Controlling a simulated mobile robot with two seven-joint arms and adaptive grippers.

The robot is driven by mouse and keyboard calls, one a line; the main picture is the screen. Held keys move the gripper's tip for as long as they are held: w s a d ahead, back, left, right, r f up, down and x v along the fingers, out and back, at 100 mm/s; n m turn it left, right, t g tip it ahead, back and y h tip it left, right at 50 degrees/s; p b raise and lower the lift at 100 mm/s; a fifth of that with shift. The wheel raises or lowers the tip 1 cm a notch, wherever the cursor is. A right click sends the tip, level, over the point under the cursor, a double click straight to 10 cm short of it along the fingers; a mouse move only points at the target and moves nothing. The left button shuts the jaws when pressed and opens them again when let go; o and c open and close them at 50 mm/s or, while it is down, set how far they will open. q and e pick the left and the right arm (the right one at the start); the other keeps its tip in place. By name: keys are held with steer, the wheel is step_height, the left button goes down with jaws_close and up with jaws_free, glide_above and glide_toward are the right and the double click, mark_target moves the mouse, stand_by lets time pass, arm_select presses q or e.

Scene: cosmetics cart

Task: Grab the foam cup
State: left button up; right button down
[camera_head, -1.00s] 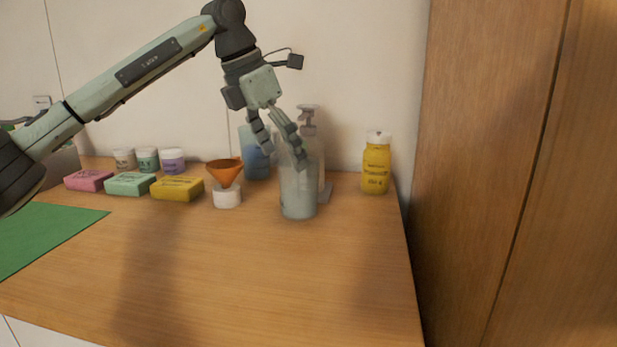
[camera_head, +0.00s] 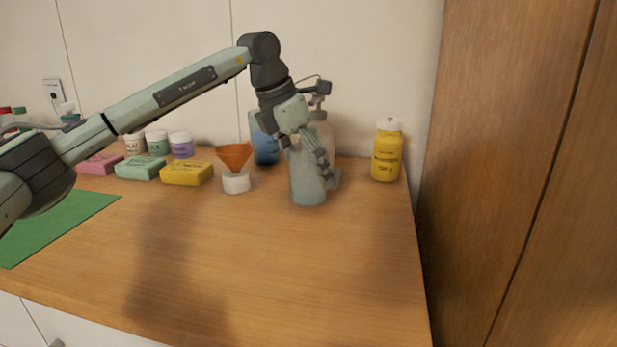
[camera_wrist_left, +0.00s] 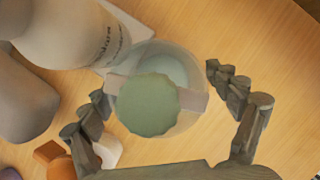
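The foam cup (camera_head: 308,192) is a translucent, pale grey-blue cup standing upright near the back right of the wooden counter. In the left wrist view its round rim (camera_wrist_left: 188,66) lies between my fingers, partly covered by a pale green round piece on a beige band. My left gripper (camera_head: 306,158) is over the cup's upper part, one finger along its right side. In the left wrist view the gripper (camera_wrist_left: 156,84) is open, with fingers on both sides of the cup. I cannot tell whether either finger touches it. My right gripper is out of view.
A pump bottle (camera_head: 327,132) stands close behind the cup, and a blue container (camera_head: 265,149) is behind left. An orange funnel (camera_head: 234,155) on a white jar (camera_head: 236,183) is left. A yellow bottle (camera_head: 386,152) is right. The front counter is clear.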

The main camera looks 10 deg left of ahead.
arm_select(q)
steer(key=c, duration=1.4)
steer(key=shift+c, duration=0.3)
steer(key=shift+r, duration=0.2)
